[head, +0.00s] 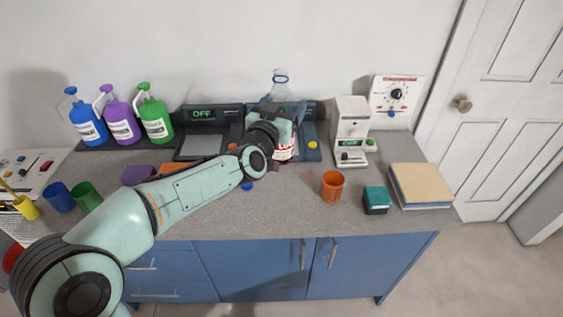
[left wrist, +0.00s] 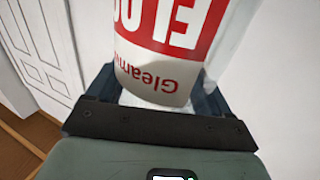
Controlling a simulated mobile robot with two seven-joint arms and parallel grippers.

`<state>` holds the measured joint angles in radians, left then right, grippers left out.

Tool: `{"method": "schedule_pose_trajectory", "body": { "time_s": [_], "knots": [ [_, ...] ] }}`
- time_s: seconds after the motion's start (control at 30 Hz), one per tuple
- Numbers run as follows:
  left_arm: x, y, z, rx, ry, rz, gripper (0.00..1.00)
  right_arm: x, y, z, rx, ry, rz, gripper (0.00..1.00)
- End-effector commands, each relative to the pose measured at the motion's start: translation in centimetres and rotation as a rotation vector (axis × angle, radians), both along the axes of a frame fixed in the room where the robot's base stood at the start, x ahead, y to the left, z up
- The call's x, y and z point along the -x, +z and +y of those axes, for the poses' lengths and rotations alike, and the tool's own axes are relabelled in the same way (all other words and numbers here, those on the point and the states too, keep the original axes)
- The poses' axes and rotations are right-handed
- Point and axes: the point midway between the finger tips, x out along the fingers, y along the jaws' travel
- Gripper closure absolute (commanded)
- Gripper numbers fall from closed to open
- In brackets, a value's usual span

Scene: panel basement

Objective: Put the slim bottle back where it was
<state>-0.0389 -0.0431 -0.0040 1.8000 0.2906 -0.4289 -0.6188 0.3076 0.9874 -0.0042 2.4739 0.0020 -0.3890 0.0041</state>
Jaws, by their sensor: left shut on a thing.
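A clear bottle with a blue ring at its neck (head: 281,76) and a white and red label (head: 284,153) is upright near the back of the counter. In the left wrist view its label (left wrist: 165,45) fills the space between the fingers, with the lettering upside down. I take it to be the slim bottle. My left gripper (head: 284,128) is shut around it at mid-height. The wrist hides part of the bottle, and I cannot tell whether its base touches the surface. My right gripper is in neither view.
A dark device with an OFF display (head: 203,114) and another dark device (head: 309,130) stand behind my arm. Blue, purple and green pump bottles (head: 156,120) are at left. An orange cup (head: 332,186), teal box (head: 376,199) and books (head: 420,185) are at right. A white machine (head: 350,125) is nearby.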

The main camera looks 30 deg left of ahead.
Motion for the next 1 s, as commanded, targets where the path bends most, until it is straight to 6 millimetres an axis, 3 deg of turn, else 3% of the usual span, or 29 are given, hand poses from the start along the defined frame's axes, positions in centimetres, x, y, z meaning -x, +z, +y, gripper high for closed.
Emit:
{"method": "schedule_pose_trajectory", "body": {
  "time_s": [0.03, 0.1, 0.3, 0.53, 0.8, 1.0],
  "knots": [
    [0.0, -1.9, 0.0, -0.001, 0.001, 0.004, 0.56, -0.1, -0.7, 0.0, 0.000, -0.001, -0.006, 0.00],
    [0.0, -3.6, 0.0, -0.001, 0.000, 0.004, 0.56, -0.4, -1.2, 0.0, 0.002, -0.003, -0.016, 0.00],
    [0.0, -7.2, 0.0, -0.001, 0.001, 0.001, 0.56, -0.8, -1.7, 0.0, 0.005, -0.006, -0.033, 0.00],
    [0.0, -8.8, 0.0, -0.001, 0.001, -0.001, 0.56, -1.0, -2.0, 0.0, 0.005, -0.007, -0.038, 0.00],
    [0.0, -13.2, 0.0, -0.001, 0.000, 0.001, 0.56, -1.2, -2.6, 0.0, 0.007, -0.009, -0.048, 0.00],
    [0.0, -13.8, 0.0, 0.001, 0.001, -0.003, 0.56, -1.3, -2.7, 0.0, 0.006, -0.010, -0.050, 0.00]
  ]
}}
